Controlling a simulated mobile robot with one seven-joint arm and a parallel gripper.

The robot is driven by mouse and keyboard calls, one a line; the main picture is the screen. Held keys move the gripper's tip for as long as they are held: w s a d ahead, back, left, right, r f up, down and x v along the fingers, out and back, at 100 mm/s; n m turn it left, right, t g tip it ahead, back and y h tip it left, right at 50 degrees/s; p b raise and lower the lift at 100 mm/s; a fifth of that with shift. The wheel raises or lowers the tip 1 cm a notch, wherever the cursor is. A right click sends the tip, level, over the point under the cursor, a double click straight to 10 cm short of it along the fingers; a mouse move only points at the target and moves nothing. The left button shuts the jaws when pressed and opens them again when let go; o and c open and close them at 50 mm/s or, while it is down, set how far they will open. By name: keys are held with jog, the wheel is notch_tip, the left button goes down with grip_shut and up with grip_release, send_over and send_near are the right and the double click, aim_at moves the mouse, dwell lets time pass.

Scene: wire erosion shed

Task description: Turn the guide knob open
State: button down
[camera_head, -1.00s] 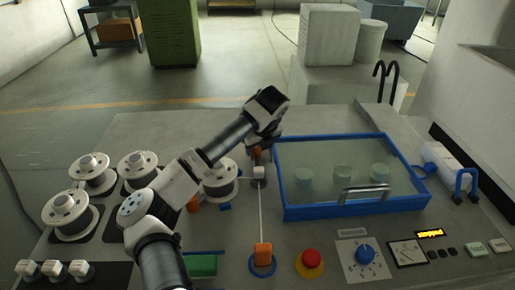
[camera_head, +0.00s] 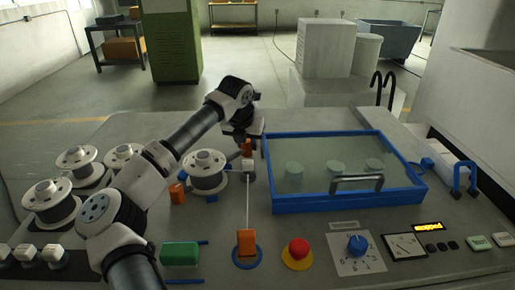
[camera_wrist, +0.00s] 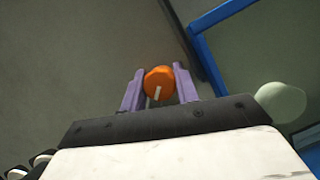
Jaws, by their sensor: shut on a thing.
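The orange guide knob (camera_wrist: 158,77) sits between the two purple fingers of my gripper (camera_wrist: 160,88) in the wrist view. The fingers are shut on its sides. A short white mark on the knob points toward the bottom of that view. In the head view my gripper (camera_head: 246,140) reaches down beside the tank's left edge, and a bit of the orange knob (camera_head: 248,148) shows below my wrist. A white guide block (camera_head: 248,167) is just in front of it, with a pale wire running toward the front. My arm hides part of the knob's surroundings.
The blue-framed tank (camera_head: 345,200) with a metal handle is close on the right. A wire spool (camera_head: 205,172) stands close on the left. An orange lever (camera_head: 246,242), a red button (camera_head: 298,250) and a blue dial (camera_head: 357,245) line the front.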

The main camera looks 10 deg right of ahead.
jog(key=m, duration=0.2)
jog(key=m+g+h, duration=0.1)
jog(key=m, duration=0.1)
jog(key=shift+r+h, duration=0.1)
jog(key=shift+h, duration=0.2)
jog(key=shift+m+g+h+p, duration=0.4)
jog(key=shift+m+g+p, duration=0.35)
jog(key=shift+m, duration=1.75)
jog(key=c, duration=1.1)
grip_release()
jog(key=shift+o, duration=0.2)
jog(key=b+v, duration=0.2)
jog(key=v, duration=1.1)
jog(key=shift+r, duration=0.4)
